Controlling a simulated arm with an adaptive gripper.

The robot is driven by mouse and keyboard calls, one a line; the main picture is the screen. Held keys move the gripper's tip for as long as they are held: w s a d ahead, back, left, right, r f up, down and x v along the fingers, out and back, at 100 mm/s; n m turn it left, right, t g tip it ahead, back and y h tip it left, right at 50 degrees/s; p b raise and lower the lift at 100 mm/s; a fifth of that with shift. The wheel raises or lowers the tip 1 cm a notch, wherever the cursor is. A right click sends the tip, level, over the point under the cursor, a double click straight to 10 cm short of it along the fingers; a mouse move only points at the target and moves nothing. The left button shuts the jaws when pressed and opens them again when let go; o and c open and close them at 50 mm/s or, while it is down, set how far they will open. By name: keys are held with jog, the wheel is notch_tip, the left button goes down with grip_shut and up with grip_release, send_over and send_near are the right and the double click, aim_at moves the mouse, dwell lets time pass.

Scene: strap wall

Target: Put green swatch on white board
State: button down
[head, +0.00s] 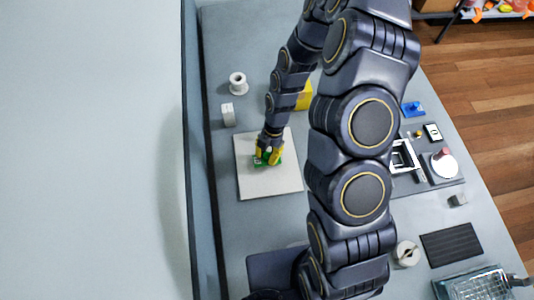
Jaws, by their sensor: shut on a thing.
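The white board (268,185) lies flat on the grey table, left of the middle. My gripper (267,160) is over the upper middle of the board, pointing down, with yellow fingers. It is shut on the green swatch (258,162), of which only small green edges show around the fingers. The swatch is at or just above the board; I cannot tell whether it touches it. The gripper hides most of the swatch.
A white spool (238,84) and a white block (228,114) stand near the wall. A yellow block (304,96) is partly behind my arm. A grey tray of parts (440,186), another spool (407,253) and a black ridged pad (451,244) lie to the right.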

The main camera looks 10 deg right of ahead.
jog(key=shift+f, duration=0.35)
jog(key=shift+f, duration=0.15)
jog(key=c, duration=1.2)
grip_release()
jog(key=shift+o, duration=0.2)
jog(key=v, duration=1.3)
jog(key=s+r+m+h, duration=0.1)
jog(key=s+r+m, duration=0.7)
jog(key=m, duration=0.5)
jog(key=s+d+r+m+h, duration=0.1)
jog(key=s+r+m, duration=0.7)
jog(key=s+m, duration=0.4)
jog(key=shift+s+d+r+m, duration=0.25)
jog(key=shift+m, duration=0.75)
